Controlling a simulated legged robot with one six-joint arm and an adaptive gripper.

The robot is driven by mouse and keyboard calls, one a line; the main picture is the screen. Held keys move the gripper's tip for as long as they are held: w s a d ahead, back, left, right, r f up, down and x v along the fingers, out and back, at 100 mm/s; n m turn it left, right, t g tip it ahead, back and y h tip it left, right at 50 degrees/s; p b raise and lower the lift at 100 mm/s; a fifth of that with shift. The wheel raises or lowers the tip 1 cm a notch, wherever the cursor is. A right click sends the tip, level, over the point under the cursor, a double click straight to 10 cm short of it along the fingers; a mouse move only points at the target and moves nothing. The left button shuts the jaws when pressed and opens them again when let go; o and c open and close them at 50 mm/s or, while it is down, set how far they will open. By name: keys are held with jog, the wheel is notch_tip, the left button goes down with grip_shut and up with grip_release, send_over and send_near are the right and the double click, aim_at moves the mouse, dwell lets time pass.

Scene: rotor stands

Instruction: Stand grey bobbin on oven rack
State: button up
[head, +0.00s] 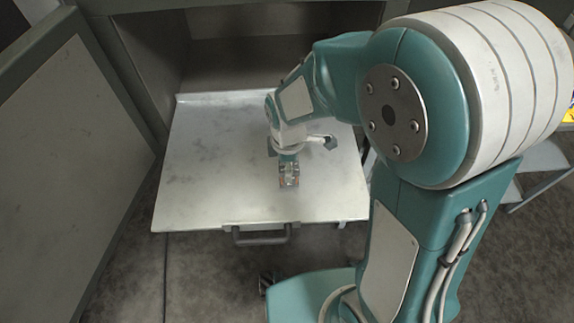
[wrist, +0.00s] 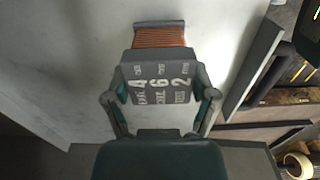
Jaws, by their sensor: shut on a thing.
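The grey bobbin (wrist: 158,70) shows in the wrist view, with a grey block face bearing white markings, copper-coloured winding and a grey flange beyond it. My gripper (wrist: 160,97) is shut on it, one finger on each side of the grey block. In the head view my gripper (head: 288,158) points down over the front middle part of the oven rack (head: 215,165), a pale metal sheet pulled out of the oven. The bobbin (head: 289,178) is small there, below the gripper. I cannot tell whether it touches the rack.
The oven's dark opening (head: 235,55) lies behind the rack, and its open door (head: 65,130) stands at the left. A dark handle (head: 261,235) is at the rack's front edge. The rack is bare around the gripper. Shelving (head: 535,165) stands at the right.

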jog(key=shift+a+f, duration=0.15)
jog(key=shift+f, duration=0.2)
jog(key=shift+a+f, duration=0.1)
jog(key=shift+a, duration=0.6)
jog(key=o, duration=1)
jog(key=shift+o, duration=1.1)
jog(key=shift+d, duration=0.55)
jog(key=shift+a+r, duration=0.3)
jog(key=shift+r, duration=0.15)
notch_tip(320, 180, up, 10)
jog(key=shift+d+r, duration=0.15)
jog(key=shift+r, duration=0.1)
jog(key=s+d+r+m+t, duration=0.5)
jog(key=s+d+r+m, duration=0.4)
jog(key=m, duration=0.8)
jog(key=shift+s+d+m+t, duration=0.3)
jog(key=shift+s+d, duration=0.7)
jog(key=shift+s, duration=0.5)
